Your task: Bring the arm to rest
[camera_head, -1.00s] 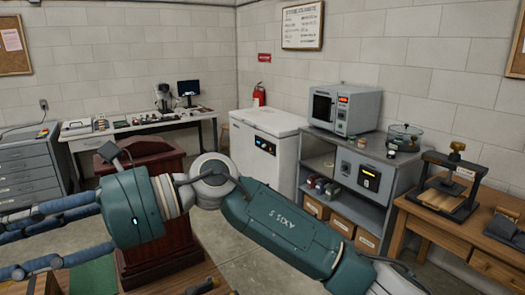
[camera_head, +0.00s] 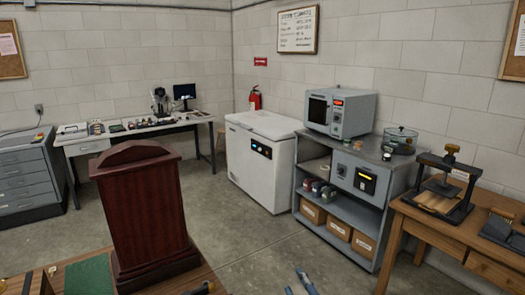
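My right gripper (camera_head: 298,284) shows only by its blue fingertips at the bottom edge, right of the middle. The two tips stand apart with floor between them, and nothing shows in them. The rest of that gripper and its arm are below the picture. My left gripper is out of view.
A dark red wooden cabinet (camera_head: 145,215) stands on a wooden table (camera_head: 215,285) with a green mat (camera_head: 88,276) at lower left. A white chest freezer (camera_head: 255,165), a grey shelf unit (camera_head: 335,225) and a wooden bench (camera_head: 440,225) line the right. The floor between is clear.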

